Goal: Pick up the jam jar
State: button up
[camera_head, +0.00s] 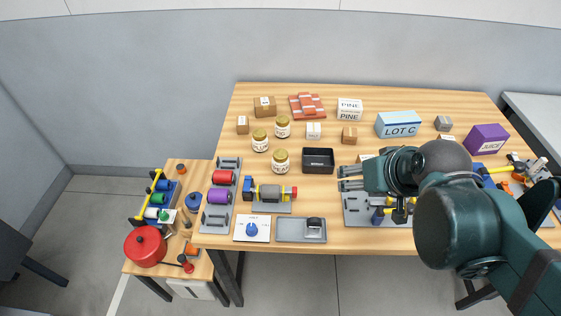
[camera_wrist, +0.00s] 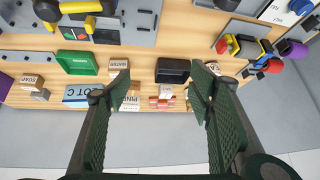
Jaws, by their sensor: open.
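Three glass jars with gold lids and pale labels stand upright on the left half of the table: a left jar (camera_head: 260,141), a back jar (camera_head: 282,127) and a front jar (camera_head: 280,161). The labels are too small to read, so I cannot tell which one is jam. My gripper (camera_head: 350,178) is open and empty above the grey fixture plate, to the right of the jars and apart from them. In the wrist view its spread fingers (camera_wrist: 160,76) frame part of the table, and I cannot make out a jar clearly there.
A black tray (camera_head: 318,167) lies between the jars and my gripper. Cardboard boxes (camera_head: 264,112), a brick stack (camera_head: 307,111), a PINE box (camera_head: 349,108) and a blue LOT C box (camera_head: 398,129) stand behind. A spool rack (camera_head: 219,196) is at left.

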aim_at(283, 155)
jog(key=w+a+f+n+y, duration=0.4)
jog(key=w+a, duration=0.3)
jog(key=w+a+f+n+t+y, duration=0.1)
jog(key=w+a+f+n+y, duration=0.3)
jog(key=w+a, duration=0.3)
jog(key=shift+a+f+n+y, duration=0.25)
jog(key=shift+a+n+y, duration=0.3)
jog(key=shift+a, duration=0.2)
jog(key=shift+w, duration=0.15)
jog(key=shift+x, duration=1.25)
jog(key=shift+a, duration=0.1)
jog(key=shift+b+x, duration=1.05)
jog(key=shift+x, duration=1.5)
